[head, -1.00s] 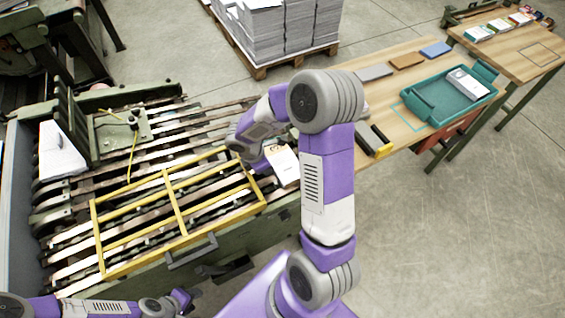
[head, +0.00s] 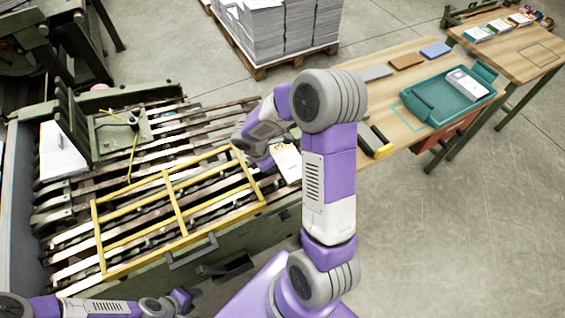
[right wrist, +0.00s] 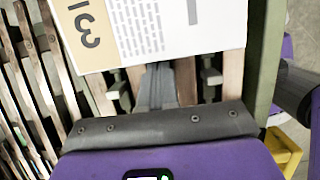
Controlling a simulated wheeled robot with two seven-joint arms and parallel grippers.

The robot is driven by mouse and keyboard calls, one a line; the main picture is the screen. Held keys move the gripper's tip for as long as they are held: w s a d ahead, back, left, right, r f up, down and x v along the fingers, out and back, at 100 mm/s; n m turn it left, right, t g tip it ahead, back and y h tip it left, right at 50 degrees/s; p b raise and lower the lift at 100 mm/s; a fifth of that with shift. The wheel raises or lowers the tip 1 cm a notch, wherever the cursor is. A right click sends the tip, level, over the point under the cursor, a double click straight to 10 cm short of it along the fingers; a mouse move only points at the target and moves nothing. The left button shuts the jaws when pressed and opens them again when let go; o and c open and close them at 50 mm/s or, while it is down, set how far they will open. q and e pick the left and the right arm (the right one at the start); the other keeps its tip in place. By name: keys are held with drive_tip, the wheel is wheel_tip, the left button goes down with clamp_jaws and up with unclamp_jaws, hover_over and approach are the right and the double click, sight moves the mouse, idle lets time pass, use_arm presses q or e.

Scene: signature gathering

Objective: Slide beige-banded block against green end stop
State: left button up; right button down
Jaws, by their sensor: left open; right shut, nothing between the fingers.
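The beige-banded block (head: 287,163) is white with a beige band bearing dark print. It lies on the slatted bed at its right end in the head view, partly hidden by my right arm. In the right wrist view the block (right wrist: 150,30) fills the top of the picture. My right gripper (right wrist: 156,92) is shut and empty, its fingertips at the block's near edge; I cannot tell if they touch. My left gripper (head: 186,296) is open and empty at the lower left, away from the block. I cannot tell for sure which green part is the end stop.
A yellow frame (head: 174,203) lies over the slats left of the block. A green upright bracket (head: 78,125) stands farther left. A green side rail (right wrist: 265,65) runs right of the block. A wooden table (head: 400,90) with a teal tray (head: 425,116) stands to the right.

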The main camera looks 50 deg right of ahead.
drive_tip(key=shift+s+d, duration=0.25)
drive_tip(key=shift+d, duration=0.55)
drive_tip(key=shift+a, duration=0.1)
drive_tip(key=shift+w+a, duration=0.2)
drive_tip(key=shift+a, duration=0.35)
wheel_tip(320, 180, up, 7)
drive_tip(key=p, duration=0.6)
